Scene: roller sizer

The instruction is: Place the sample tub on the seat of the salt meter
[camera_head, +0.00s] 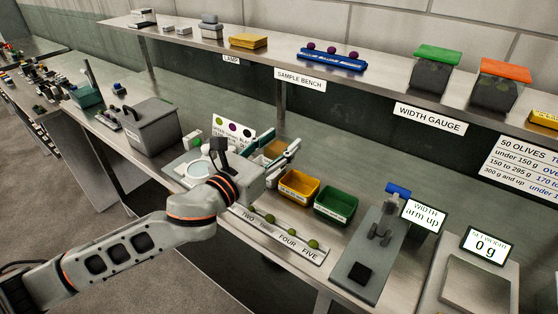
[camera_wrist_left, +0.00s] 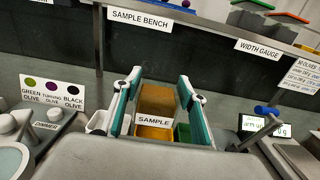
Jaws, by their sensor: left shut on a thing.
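The sample tub (camera_wrist_left: 157,101) is a tan-brown box with a white SAMPLE label. It sits between the two fingers of my left gripper (camera_wrist_left: 158,88) in the left wrist view, and the fingers are shut on it. In the head view my left gripper (camera_head: 288,150) is above the bench, and the tub (camera_head: 274,149) is partly hidden by the wrist and fingers. It is held above and behind the yellow bin (camera_head: 298,186). No label reading salt meter is legible in either view, so I cannot tell which device it is. My right gripper is not in view.
A green bin (camera_head: 334,203) stands right of the yellow one. A numbered strip (camera_head: 283,236) with olives lies in front. The width gauge (camera_head: 368,257) and scale (camera_head: 476,284) are at right. A grey box (camera_head: 150,128) and a lit round plate (camera_head: 196,170) are left.

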